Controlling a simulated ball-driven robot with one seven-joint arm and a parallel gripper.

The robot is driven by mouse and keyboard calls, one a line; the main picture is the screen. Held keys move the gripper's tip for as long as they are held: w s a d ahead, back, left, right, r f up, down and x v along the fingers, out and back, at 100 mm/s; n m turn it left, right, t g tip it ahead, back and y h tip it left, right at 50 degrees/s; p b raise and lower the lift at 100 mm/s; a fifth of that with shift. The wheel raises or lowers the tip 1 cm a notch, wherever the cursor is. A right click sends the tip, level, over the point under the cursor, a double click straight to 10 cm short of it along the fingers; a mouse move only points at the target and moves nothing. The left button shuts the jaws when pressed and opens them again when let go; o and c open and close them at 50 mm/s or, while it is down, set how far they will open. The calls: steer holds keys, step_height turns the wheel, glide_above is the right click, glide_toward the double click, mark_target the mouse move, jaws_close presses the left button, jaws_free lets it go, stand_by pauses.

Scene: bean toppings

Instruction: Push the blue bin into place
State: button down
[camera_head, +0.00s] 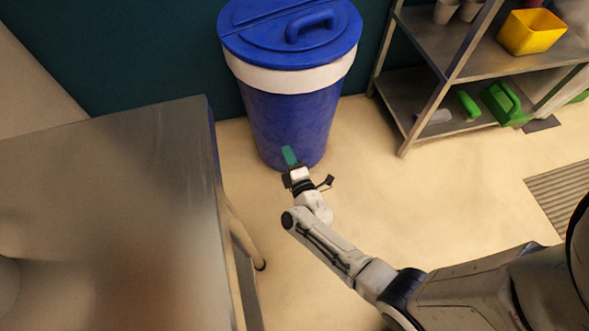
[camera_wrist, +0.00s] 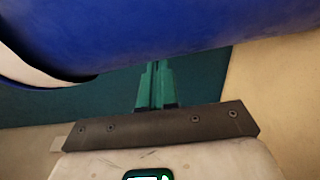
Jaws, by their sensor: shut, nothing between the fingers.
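The blue bin (camera_head: 292,120) stands upright on the floor in the head view, with a white band below its blue lid and a handle on top. Its blue side also fills the top of the wrist view (camera_wrist: 190,30). My gripper (camera_head: 288,155) has green fingers and is shut and empty. It is at the low front of the bin in the head view. In the wrist view my fingers (camera_wrist: 155,78) reach up to the bin's lower outline. I cannot tell whether they touch it.
A metal table (camera_head: 110,200) stands to the left of the bin. A metal shelf (camera_head: 440,45) on the right holds a yellow container (camera_head: 531,31) and green items. A dark teal wall (camera_head: 150,60) is behind the bin. Pale floor (camera_head: 440,195) is open at right, with a floor grate (camera_head: 565,190).

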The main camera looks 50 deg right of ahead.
mark_target(294, 132)
steer(key=w+d, duration=0.1)
steer(key=w+d+b, duration=0.1)
steer(key=d, duration=0.1)
steer(key=shift+d+f, duration=0.15)
steer(key=shift+w+d+b, duration=0.25)
steer(key=shift+d+b, duration=0.15)
steer(key=shift+d, duration=0.2)
steer(key=shift+w+d+r, duration=0.1)
steer(key=shift+w+d, duration=0.15)
steer(key=shift+d, duration=0.45)
steer(key=shift+w+d+r, duration=0.1)
steer(key=shift+w+d, duration=0.1)
steer(key=shift+d, duration=0.45)
steer(key=shift+a, duration=0.1)
